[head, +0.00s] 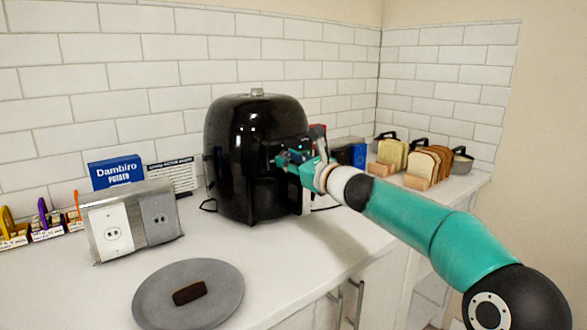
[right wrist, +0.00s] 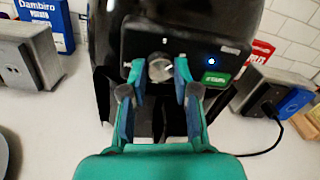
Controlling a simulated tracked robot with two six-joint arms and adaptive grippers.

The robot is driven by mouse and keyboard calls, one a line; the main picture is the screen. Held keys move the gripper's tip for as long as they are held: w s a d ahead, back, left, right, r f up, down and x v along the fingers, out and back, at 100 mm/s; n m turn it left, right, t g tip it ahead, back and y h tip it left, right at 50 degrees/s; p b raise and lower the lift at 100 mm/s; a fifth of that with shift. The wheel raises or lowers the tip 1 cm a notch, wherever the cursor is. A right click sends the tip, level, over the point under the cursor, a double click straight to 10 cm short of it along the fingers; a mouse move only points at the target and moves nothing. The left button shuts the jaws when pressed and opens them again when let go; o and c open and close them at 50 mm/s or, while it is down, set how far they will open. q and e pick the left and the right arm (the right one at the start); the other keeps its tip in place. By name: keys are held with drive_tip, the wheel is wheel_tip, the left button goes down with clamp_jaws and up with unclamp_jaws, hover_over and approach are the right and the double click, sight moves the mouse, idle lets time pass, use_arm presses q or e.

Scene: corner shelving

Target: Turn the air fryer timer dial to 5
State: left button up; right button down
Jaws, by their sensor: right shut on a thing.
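The black air fryer (head: 236,140) stands upright on the counter against the tiled wall. Its control panel (right wrist: 205,45) faces my right wrist camera and carries a round silver timer dial (right wrist: 160,68), a lit blue indicator and a green START label (right wrist: 215,78). My right gripper (right wrist: 159,76) is shut on the dial, one finger on each side of it. In the head view my right gripper (head: 286,160) is at the front of the fryer and hides the dial. The dial's numbers are too small to read. My left gripper is not in view.
A grey plate (head: 225,305) with a dark brown block (head: 189,292) lies at the front. An outlet box (head: 130,222) and a blue Dambiro box (head: 115,171) are left of the fryer. Bread slices (head: 428,165) stand to the right. A black cord (right wrist: 275,140) runs along the counter.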

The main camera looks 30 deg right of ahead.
drive_tip(key=shift+w+a+f+n+y+b, duration=0.15)
drive_tip(key=shift+n+b, duration=0.7)
drive_tip(key=shift+n, duration=0.65)
drive_tip(key=shift+s+a+f+n+y+b, duration=0.1)
drive_tip(key=shift+n+y+b, duration=0.1)
drive_tip(key=shift+n+b, duration=1)
drive_tip(key=shift+w+a+f+n+y+b, duration=0.15)
drive_tip(key=shift+n+b, duration=0.35)
drive_tip(key=shift+n, duration=1.3)
drive_tip(key=shift+s+d, duration=0.1)
drive_tip(key=shift+r, duration=0.1)
drive_tip(key=c, duration=0.9)
unclamp_jaws()
drive_tip(key=shift+r, duration=0.1)
drive_tip(key=shift+o, duration=0.2)
drive_tip(key=shift+s+d+r, duration=0.1)
drive_tip(key=shift+s+d, duration=0.05)
